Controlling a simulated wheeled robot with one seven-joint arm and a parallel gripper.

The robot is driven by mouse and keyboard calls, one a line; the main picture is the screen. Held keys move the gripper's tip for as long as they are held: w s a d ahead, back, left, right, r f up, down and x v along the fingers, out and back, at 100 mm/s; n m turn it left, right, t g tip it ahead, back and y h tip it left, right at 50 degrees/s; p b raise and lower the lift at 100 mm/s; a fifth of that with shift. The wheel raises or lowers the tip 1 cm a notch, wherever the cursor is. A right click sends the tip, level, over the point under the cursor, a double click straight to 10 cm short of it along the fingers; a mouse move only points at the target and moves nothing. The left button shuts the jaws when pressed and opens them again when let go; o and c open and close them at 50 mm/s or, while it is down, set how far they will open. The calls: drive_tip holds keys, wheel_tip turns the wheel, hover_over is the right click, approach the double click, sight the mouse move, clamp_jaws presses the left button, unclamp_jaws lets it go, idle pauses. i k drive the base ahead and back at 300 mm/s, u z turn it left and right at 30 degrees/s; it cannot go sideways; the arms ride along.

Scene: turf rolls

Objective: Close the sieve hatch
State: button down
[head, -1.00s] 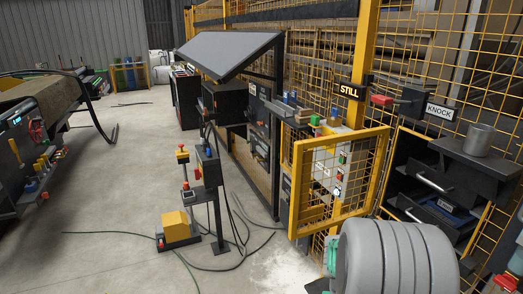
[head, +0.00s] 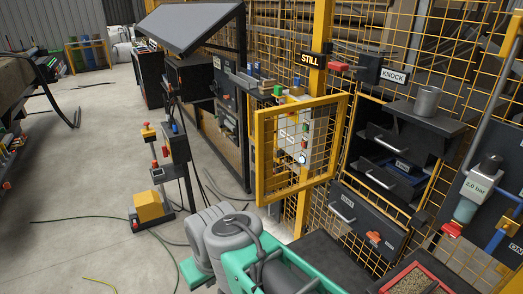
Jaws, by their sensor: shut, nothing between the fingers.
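The hatch looks to be the yellow-framed mesh door (head: 258,158) on the cage fence. It stands swung open, out from the fence, to the left of an opening (head: 372,180) with dark drawers inside. A panel with buttons shows through its mesh. Grey rounded parts of my arm show at the bottom middle, in front of and below the door. My gripper is not seen in this view, so its place relative to the door cannot be told.
A pedestal control post (head: 176,150) and a yellow foot-switch box (head: 148,206) stand left, with cables on the floor. The grey floor (head: 75,180) at left is open.

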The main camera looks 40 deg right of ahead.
sight(266, 181)
drive_tip(key=u, duration=0.25)
drive_tip(key=i, duration=2.35)
drive_tip(key=z, duration=3.05)
drive_tip(key=k, duration=0.55)
drive_tip(key=u, duration=1.5)
drive_tip(key=i, duration=0.8)
drive_tip(key=z, duration=0.4)
